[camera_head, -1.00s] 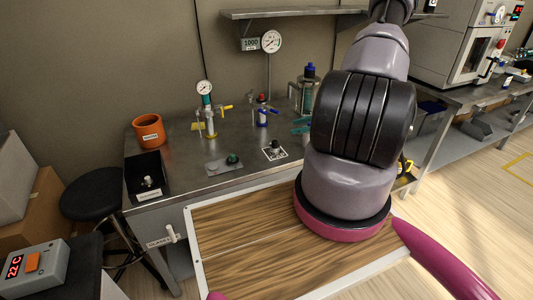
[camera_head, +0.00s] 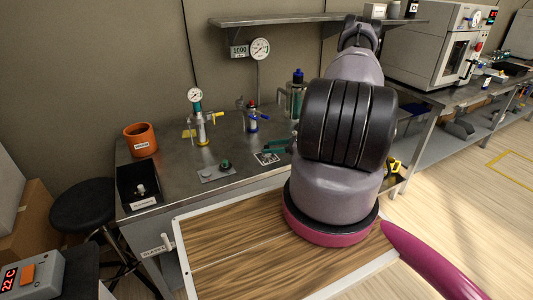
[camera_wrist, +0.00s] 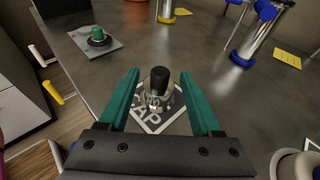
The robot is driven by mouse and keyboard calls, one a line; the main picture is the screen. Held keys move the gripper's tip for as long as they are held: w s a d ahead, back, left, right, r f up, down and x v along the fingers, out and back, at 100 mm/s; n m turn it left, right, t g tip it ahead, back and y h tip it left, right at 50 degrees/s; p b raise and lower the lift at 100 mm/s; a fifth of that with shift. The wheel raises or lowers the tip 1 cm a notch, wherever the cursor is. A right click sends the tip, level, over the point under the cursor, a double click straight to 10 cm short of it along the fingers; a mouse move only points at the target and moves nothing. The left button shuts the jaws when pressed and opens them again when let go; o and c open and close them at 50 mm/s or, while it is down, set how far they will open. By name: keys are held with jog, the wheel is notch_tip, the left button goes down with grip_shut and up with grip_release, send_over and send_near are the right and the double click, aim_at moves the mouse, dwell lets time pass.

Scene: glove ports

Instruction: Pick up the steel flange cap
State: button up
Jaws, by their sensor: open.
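The steel flange cap (camera_wrist: 153,101) has a round metal base and a black knob. It sits upright on a white-bordered square label reading "CAP" (camera_wrist: 148,127) on the steel bench. My gripper (camera_wrist: 159,73) has two teal fingers, open, one on each side of the cap in the wrist view. I see a gap between each finger and the knob; how low the fingertips are is hard to tell. In the head view the teal fingers (camera_head: 279,146) are just above the label (camera_head: 266,158), and they seem to hide the cap.
A grey plate with a green knob (camera_head: 224,164) lies left of the label. An orange pot (camera_head: 140,140) and black tray (camera_head: 139,183) are at the left. The bench's front edge is close.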

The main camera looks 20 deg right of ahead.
jog(key=shift+x, duration=1.2)
grip_shut()
jog(key=shift+r, duration=0.1)
